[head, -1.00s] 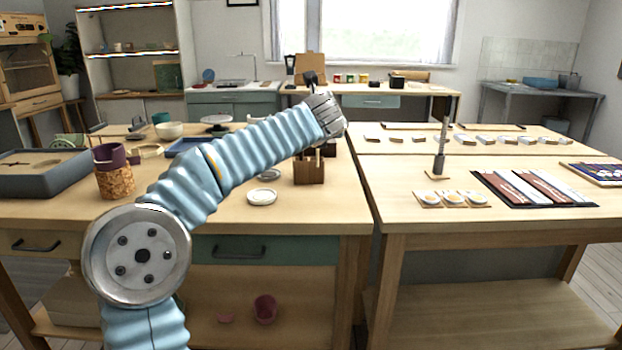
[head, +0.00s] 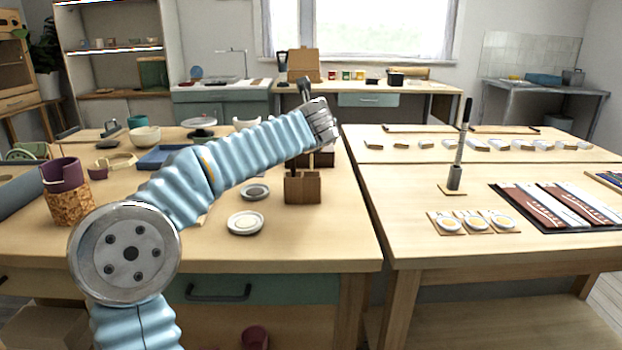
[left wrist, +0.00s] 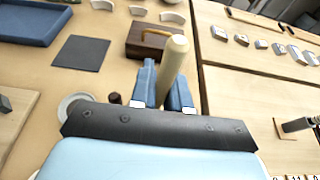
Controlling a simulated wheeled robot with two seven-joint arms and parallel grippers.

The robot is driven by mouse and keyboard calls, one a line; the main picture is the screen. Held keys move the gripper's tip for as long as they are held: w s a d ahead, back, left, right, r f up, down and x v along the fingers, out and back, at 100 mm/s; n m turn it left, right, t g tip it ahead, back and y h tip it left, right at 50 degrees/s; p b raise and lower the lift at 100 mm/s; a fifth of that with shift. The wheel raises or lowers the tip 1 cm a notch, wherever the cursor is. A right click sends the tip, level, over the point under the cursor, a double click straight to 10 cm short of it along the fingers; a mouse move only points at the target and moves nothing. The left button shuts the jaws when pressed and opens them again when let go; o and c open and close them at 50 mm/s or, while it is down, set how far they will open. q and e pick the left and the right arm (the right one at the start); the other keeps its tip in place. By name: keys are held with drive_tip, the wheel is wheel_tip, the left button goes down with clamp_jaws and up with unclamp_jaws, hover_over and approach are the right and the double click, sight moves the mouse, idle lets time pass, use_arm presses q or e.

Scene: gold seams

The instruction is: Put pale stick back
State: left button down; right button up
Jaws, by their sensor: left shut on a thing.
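In the left wrist view, the pale stick (left wrist: 174,65) is a round, light wooden rod standing between the two blue fingers of my left gripper (left wrist: 163,92), which is shut on it. In the head view, my left arm reaches across the bench, and its gripper (head: 322,122) is above the bench's right part; the stick is not clear there. A brown wooden holder (head: 302,188) with openings in its top stands on the bench just below and in front of the gripper. A darker brown block is partly hidden behind it. My right gripper is not in view.
White round dishes (head: 245,223) lie left of the holder. A cork-wrapped cup (head: 67,203) and a blue tray (head: 160,157) are farther left. On the right bench, a tall dark stick stands in a grey holder (head: 454,178), near small egg-like tiles (head: 473,222).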

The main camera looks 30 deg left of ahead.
sight(311, 161)
use_arm(q)
wheel_tip(311, 161, down, 7)
drive_tip(key=shift+f+b, duration=0.1)
drive_tip(key=shift+b, duration=0.75)
drive_tip(key=shift+f, duration=0.15)
drive_tip(key=c, duration=1.4)
unclamp_jaws()
drive_tip(key=shift+r, duration=0.3)
drive_tip(key=v, duration=1.2)
drive_tip(key=shift+d+f, duration=0.1)
